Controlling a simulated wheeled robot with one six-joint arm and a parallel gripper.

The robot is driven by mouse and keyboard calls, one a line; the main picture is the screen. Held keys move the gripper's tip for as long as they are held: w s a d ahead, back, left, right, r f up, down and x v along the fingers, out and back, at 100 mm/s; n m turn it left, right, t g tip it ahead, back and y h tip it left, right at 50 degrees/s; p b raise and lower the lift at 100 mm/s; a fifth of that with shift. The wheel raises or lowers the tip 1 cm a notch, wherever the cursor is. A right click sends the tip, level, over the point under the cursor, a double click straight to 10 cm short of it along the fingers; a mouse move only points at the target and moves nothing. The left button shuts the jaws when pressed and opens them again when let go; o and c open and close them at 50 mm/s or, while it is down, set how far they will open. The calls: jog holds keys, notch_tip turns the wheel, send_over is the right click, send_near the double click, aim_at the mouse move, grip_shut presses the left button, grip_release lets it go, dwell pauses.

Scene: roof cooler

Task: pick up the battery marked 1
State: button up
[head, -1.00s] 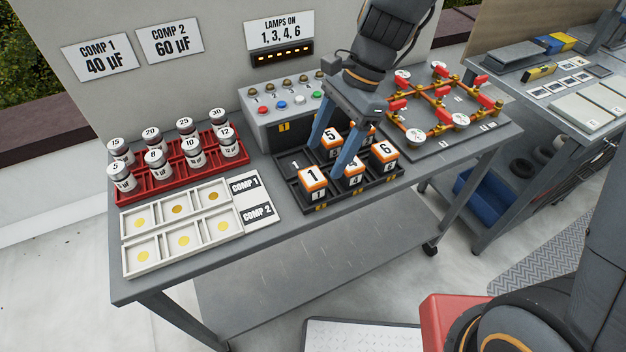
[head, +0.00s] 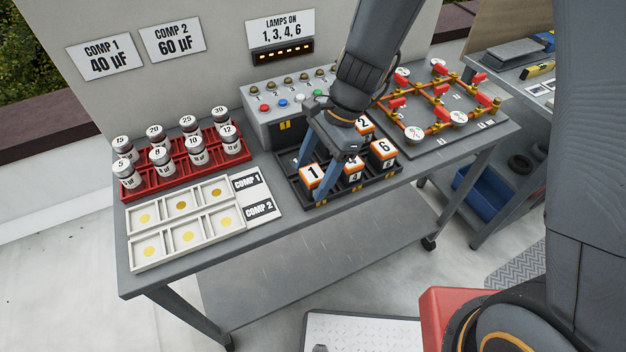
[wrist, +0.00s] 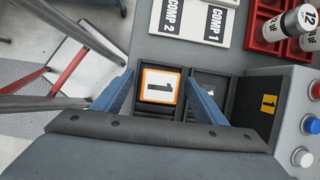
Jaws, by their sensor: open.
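The battery marked 1 (head: 312,176) is an orange and black block with a white top, in the front left slot of the black battery tray (head: 318,205). Batteries 4 (head: 353,170), 6 (head: 383,149) and 2 (head: 364,124) stand in the same tray.
A grey lamp box (head: 284,116) with coloured buttons stands just behind the tray. A red rack (head: 182,170) of capacitors and a white compartment tray (head: 152,232) lie to the left. A valve board (head: 440,105) lies to the right.

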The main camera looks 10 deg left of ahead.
jog(key=c, duration=1.4)
jog(key=shift+r, duration=0.15)
